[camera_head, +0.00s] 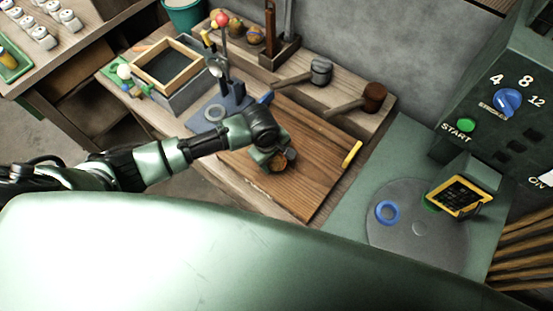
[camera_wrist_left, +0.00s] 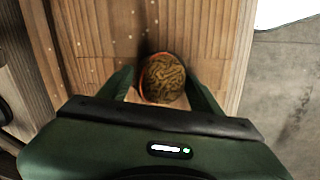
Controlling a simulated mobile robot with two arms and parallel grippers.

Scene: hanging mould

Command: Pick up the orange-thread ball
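A round ball with a brown-gold wound pattern and an orange edge (camera_wrist_left: 162,80) lies at the wooden board, between the fingers of my left gripper (camera_wrist_left: 160,82). In the head view the ball (camera_head: 278,163) shows partly, at the tip of my left gripper (camera_head: 275,158). The two green fingers stand on either side of the ball in the wrist view. A narrow gap shows at the left finger; contact at the right finger is unclear. The gripper looks open around the ball. My right gripper is in neither view.
The wooden board (camera_head: 310,175) has a yellow piece (camera_head: 352,154) at its right edge. Mallets (camera_head: 321,71) and small round balls (camera_head: 236,28) sit on the back ledge. A blue stand (camera_head: 226,98) is left of the gripper. A green machine with a round plate (camera_head: 420,248) is right.

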